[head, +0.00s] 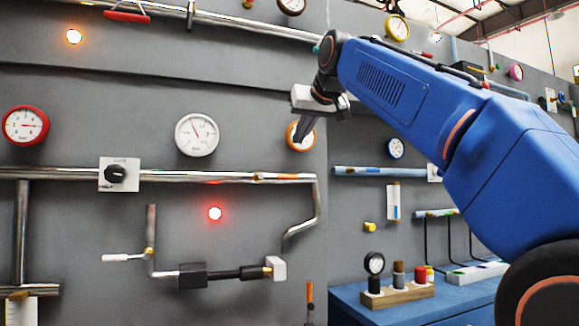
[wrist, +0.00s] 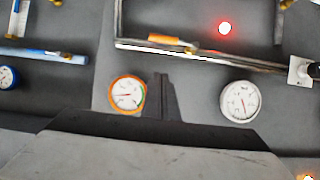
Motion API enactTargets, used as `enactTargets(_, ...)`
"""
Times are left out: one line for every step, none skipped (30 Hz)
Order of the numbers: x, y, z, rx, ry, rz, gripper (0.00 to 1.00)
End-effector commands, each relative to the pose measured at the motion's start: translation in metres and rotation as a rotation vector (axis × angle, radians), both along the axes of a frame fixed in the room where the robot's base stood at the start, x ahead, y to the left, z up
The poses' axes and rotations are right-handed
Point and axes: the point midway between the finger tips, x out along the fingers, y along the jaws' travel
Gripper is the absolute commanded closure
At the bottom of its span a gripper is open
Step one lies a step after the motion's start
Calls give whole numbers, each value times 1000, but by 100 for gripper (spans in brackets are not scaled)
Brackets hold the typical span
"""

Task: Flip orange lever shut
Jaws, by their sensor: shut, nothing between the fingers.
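A slim orange lever-like piece (head: 275,177) lies along the horizontal metal pipe at its right end. It also shows in the wrist view, at upper middle (wrist: 172,42), flat along the pipe. A second orange handle (head: 309,292) stands upright at the bottom of the wall in the head view; I cannot tell which is the task's lever. My gripper (head: 300,138) is shut and empty, above the pipe piece and in front of an orange-rimmed gauge (head: 291,134). In the wrist view its fingers (wrist: 161,78) point up toward the pipe, apart from the orange piece.
A white gauge (head: 197,134) and a red gauge (head: 26,125) are on the wall. A glowing red lamp (head: 215,213) is below the pipe (head: 210,177). A black knob (head: 115,173) sits on it. A blue bench (head: 350,310) holds a wooden block (head: 397,294) at lower right.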

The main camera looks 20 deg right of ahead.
Motion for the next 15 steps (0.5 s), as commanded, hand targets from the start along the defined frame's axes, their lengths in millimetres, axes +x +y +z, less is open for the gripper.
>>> enactTargets(1,0,4,0,-5,0,100)
enactTargets(1,0,6,0,-8,0,100)
enactTargets(1,0,7,0,-11,0,100)
enactTargets(1,0,8,0,-12,0,100)
enactTargets(2,0,8,0,-12,0,100)
enactTargets(2,0,8,0,-12,0,100)
enactTargets(2,0,8,0,-12,0,100)
enactTargets(2,0,8,0,-12,0,100)
enactTargets(2,0,8,0,-12,0,100)
enactTargets(2,0,8,0,-11,0,100)
enactTargets(2,0,8,0,-11,0,100)
enactTargets(2,0,8,0,-11,0,100)
enactTargets(2,0,8,0,-11,0,100)
enactTargets(2,0,7,0,-11,0,100)
enactTargets(3,0,7,0,-11,0,100)
